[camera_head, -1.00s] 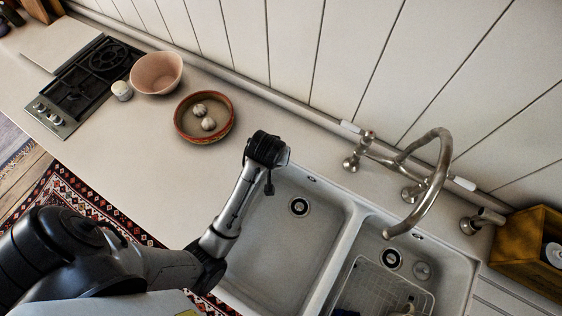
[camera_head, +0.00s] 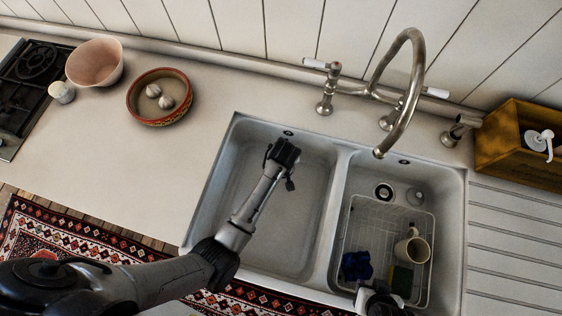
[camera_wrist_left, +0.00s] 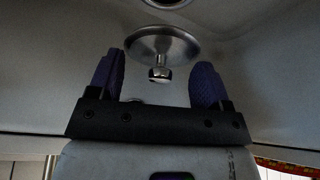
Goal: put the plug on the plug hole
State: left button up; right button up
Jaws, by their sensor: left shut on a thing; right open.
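In the head view my left gripper (camera_head: 283,155) is over the left basin (camera_head: 312,215) and hides that basin's plug hole. A dark plug hole (camera_wrist_left: 167,2) with a metal ring shows just beyond the plug, at the top edge. I cannot tell how high the plug is above it. My right gripper (camera_head: 376,294) is at the bottom edge by the right basin, open, its fingertips unclear.
The right basin (camera_head: 449,235) has its own plug hole (camera_head: 383,191) and a round metal disc (camera_head: 414,196) beside it. A rack there holds a mug (camera_head: 412,248), a sponge (camera_head: 401,281) and a dark blue thing (camera_head: 356,265). The curved tap (camera_head: 417,75) stands behind the basins.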

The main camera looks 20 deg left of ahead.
pick_arm(q)
notch_tip(320, 180, down, 6)
jog(key=shift+w+r+b, duration=0.1)
jog(key=shift+b, duration=0.5)
jog(key=shift+f+b, duration=0.5)
jog(key=shift+f, duration=1.35)
jog(key=shift+f, duration=0.15)
jog(key=o, duration=0.9)
jog(key=shift+p+v, duration=0.8)
jog(key=p+v, duration=1)
jog(key=p, duration=0.2)
jog(key=shift+r, duration=0.35)
